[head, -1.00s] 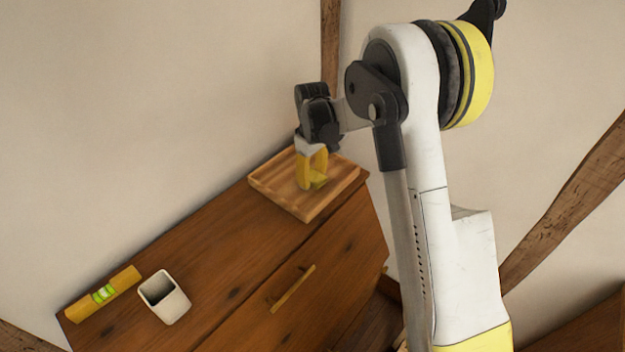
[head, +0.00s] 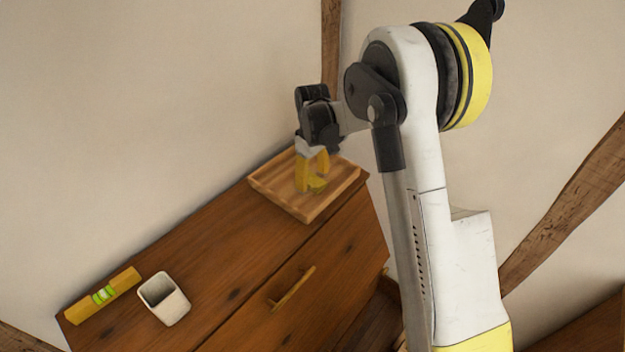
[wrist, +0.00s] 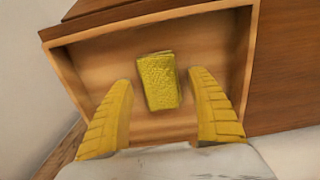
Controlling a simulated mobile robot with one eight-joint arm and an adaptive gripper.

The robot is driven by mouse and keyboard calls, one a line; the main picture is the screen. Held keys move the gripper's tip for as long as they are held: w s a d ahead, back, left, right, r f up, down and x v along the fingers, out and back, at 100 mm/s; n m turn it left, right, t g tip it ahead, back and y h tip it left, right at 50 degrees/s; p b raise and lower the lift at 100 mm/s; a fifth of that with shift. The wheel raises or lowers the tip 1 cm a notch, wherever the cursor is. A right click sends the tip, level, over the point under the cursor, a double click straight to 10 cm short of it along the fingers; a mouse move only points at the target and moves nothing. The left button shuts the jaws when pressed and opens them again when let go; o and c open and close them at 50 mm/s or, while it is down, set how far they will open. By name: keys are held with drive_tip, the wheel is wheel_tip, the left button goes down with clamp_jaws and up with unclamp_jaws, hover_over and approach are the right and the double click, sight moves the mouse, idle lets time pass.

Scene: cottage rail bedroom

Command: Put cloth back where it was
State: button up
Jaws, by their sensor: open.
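The yellow cloth (wrist: 159,81) is a small, folded, textured block. It lies on the floor of the wooden tray (wrist: 215,24), near its middle in the wrist view. In the head view the cloth (head: 317,187) is partly covered by my fingers, and the tray (head: 268,188) sits at the far end of the dresser. My gripper (head: 313,182) points down over the tray. Its two yellow fingers are open, one on each side of the cloth, with gaps showing in the wrist view (wrist: 165,100).
The wooden dresser top (head: 225,255) is clear between the tray and a white cup (head: 165,300). A yellow spirit level (head: 103,295) lies left of the cup. The wall stands close behind the tray. A drawer handle (head: 292,289) sticks out in front.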

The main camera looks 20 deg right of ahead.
sight(313, 178)
wheel_tip(313, 178, up, 11)
drive_tip(key=s+r+m+t, duration=0.3)
drive_tip(key=s+r, duration=0.7)
drive_tip(key=s, duration=0.3)
drive_tip(key=s+f+m+t, duration=0.2)
drive_tip(key=s+m+t, duration=0.1)
drive_tip(key=s, duration=1.2)
drive_tip(key=shift+s+a+f+m+t+p, duration=0.2)
drive_tip(key=shift+s+m+t+p, duration=0.1)
drive_tip(key=shift+m+t+p, duration=0.25)
